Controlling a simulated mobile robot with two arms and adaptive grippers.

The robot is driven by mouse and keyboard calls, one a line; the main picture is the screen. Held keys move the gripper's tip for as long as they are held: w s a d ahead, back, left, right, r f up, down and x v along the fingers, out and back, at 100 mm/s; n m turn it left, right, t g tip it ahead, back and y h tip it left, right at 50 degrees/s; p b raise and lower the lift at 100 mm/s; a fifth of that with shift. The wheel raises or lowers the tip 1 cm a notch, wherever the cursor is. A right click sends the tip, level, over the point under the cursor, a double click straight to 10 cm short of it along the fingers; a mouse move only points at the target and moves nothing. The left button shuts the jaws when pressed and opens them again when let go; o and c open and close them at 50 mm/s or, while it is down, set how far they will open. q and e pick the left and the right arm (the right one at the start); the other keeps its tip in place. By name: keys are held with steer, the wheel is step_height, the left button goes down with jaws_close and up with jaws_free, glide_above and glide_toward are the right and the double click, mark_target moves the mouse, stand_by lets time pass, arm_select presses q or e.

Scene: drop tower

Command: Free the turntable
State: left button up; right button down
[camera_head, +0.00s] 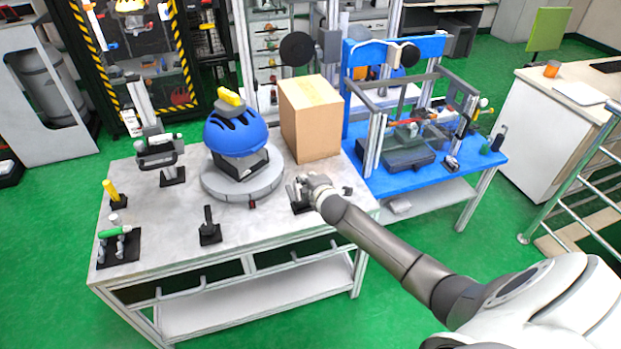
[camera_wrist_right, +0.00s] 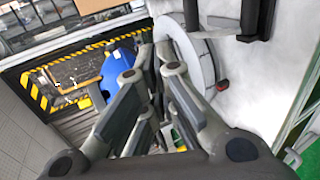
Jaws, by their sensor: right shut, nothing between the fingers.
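The turntable (camera_head: 228,192) is a grey round disc on the light workbench, and its pale edge also shows in the wrist view (camera_wrist_right: 188,45). A blue helmet (camera_head: 232,135) sits on a dark mount on it, with a yellow piece (camera_head: 231,97) on top. A small red part (camera_head: 252,204) is at the disc's front edge; a red piece also shows beside the disc in the wrist view (camera_wrist_right: 222,85). My right gripper (camera_head: 303,186) is to the right of the turntable, apart from it, shut and empty; its fingers fill the middle of the wrist view (camera_wrist_right: 160,62). My left gripper is out of view.
A cardboard box (camera_head: 311,120) stands just right of the turntable. A black stand (camera_head: 209,230) is in front of it, and a grey fixture (camera_head: 157,152) is left. A blue table (camera_head: 432,175) with a framed rig adjoins on the right. The bench's front middle is mostly clear.

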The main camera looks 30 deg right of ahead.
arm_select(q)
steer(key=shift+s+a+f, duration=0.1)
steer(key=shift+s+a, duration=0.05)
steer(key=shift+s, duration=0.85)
arm_select(e)
steer(key=shift+s+a+r, duration=0.25)
steer(key=shift+s+r, duration=0.6)
steer(key=shift+s, duration=0.05)
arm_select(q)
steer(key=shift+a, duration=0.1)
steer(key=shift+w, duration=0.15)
